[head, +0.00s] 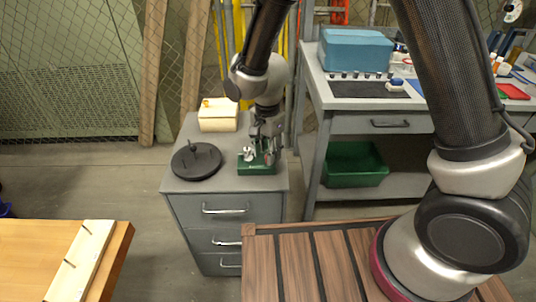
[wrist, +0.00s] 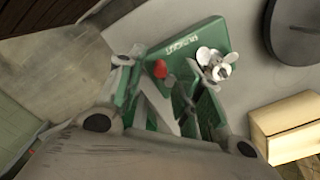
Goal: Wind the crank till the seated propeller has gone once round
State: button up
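The green thruster tank unit (head: 257,168) stands at the front right of a grey drawer cabinet; its lettered green base (wrist: 195,45) shows in the wrist view. A pale, several-bladed propeller (wrist: 216,65) sits on it, also visible in the head view (head: 249,153). A red knob (wrist: 160,69), apparently the crank's, lies left of the propeller. My gripper (head: 262,138) is down over the unit. In the wrist view its fingers (wrist: 160,85) are apart, with the knob showing between and beyond their tips. I cannot tell whether they touch it. The fingers hide part of the unit and the crank arm.
A black disc with an upright peg (head: 197,160) lies left of the unit on the cabinet (head: 180,182). A pale wooden box (head: 217,120) stands behind it. A workbench (head: 350,103) with a blue case (head: 355,52) is to the right, a green bin (head: 355,168) beneath.

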jog(key=shift+f, duration=0.9)
grip_shut()
